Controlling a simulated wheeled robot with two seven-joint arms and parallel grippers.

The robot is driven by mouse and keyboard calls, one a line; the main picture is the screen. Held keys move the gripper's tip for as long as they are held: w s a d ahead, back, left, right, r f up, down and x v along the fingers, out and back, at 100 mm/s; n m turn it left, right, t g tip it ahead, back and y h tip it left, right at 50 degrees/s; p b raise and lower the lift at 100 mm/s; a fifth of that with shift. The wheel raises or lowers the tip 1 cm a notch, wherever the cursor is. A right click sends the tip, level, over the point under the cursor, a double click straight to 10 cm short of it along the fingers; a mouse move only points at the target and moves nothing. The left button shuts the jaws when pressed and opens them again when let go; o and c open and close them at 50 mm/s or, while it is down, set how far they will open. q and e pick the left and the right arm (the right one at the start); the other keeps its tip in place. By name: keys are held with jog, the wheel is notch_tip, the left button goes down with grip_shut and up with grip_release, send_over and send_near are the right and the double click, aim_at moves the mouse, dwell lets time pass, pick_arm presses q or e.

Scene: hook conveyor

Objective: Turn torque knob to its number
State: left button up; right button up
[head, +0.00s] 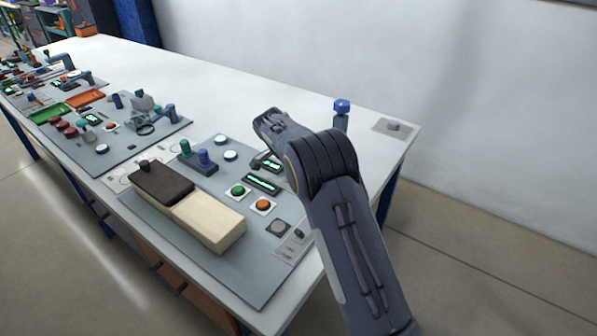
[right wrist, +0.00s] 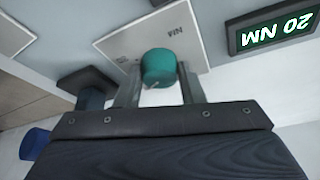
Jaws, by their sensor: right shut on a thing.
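The torque knob (right wrist: 158,68) is a teal round knob on a white plate (right wrist: 185,30) marked NM in the right wrist view. My right gripper (right wrist: 158,84) has one finger on each side of the knob and is shut on it. A dark display (right wrist: 272,33) beside the plate reads 20 NM in green, upside down in this view. The knob's pointer and most of the plate's numbers cannot be made out. In the head view my right arm hides the knob. My left gripper is not in view.
Near my right arm, the table (head: 222,88) holds a panel with a green button (head: 238,190), an orange button (head: 263,205), a teal lever (head: 185,147) and a blue lever (head: 204,156). A dark and pale block (head: 212,222) lies in front. A blue-topped post (head: 341,107) stands behind.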

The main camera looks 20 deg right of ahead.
jog(key=m+g+p, duration=0.1)
jog(key=m, duration=0.1)
jog(key=m+g+p, duration=0.1)
jog(key=m+p, duration=0.1)
jog(key=m, duration=0.1)
jog(key=shift+w+r+m, duration=0.1)
jog(key=shift+w+m, duration=0.1)
jog(key=shift+m, duration=0.1)
jog(key=shift+w+m+g+y+p, duration=0.1)
jog(key=shift+m+g+y+p, duration=0.3)
jog(key=shift+m+p, duration=0.75)
jog(key=shift+m+g+y+p, duration=0.3)
jog(key=shift+m+g+p, duration=0.35)
jog(key=shift+m, duration=0.8)
jog(key=o, duration=1)
jog(key=shift+d, duration=0.1)
